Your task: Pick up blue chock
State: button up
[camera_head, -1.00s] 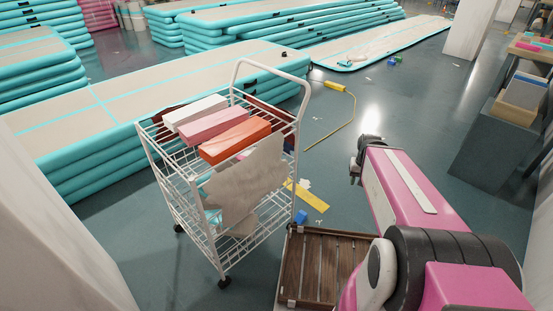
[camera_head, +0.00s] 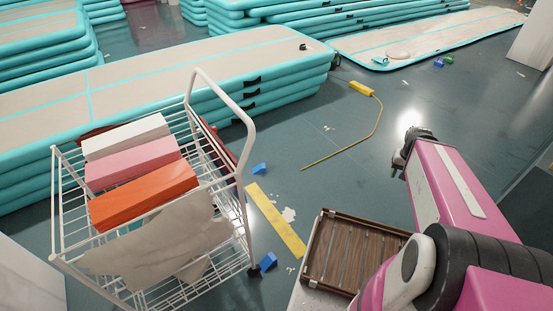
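Two small blue chocks lie on the floor right of the white wire cart: one by a yellow strip (camera_head: 260,169), the other nearer, close to the cart's front corner (camera_head: 268,261).
The wire cart (camera_head: 235,195) holds white, pink and orange blocks and a torn sheet. A wooden slatted tray (camera_head: 312,262) is at the bottom centre. A yellow strip (camera_head: 275,220) and cable cross the floor. Stacked inflatable tracks (camera_head: 215,72) stand behind.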

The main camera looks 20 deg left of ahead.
aim_at(260, 168)
jog(key=i+l+u, duration=0.3)
jog(key=i+l, duration=0.95)
jog(key=l+u, duration=0.1)
jog(key=u, duration=1.9)
jog(key=i+l, duration=0.05)
